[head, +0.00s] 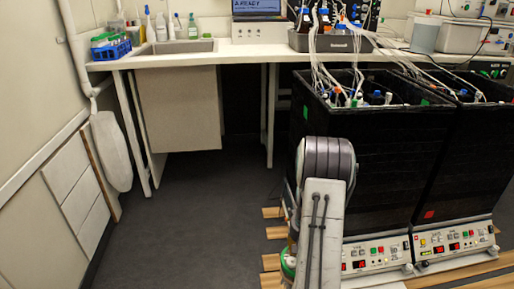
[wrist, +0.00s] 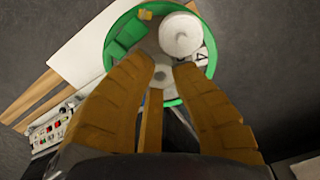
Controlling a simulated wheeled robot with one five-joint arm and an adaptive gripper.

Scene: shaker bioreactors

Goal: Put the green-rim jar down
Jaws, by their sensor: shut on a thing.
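The green-rim jar (wrist: 125,40) is at the top middle of the wrist view, seen from above. It has a round green rim, a white round cap and a small yellow fitting on top. The exact contact is partly hidden by the fingers. In the head view a bit of the jar's green rim (head: 288,262) shows at the bottom, left of my arm, which hides the rest and the gripper.
Black shaker bioreactors (head: 370,150) with control panels stand at the right, on wooden slats (head: 272,262). In the wrist view a white board (wrist: 95,45) and control panel (wrist: 60,122) lie left of the jar. Grey floor (head: 195,215) is clear at left, before the bench (head: 190,57).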

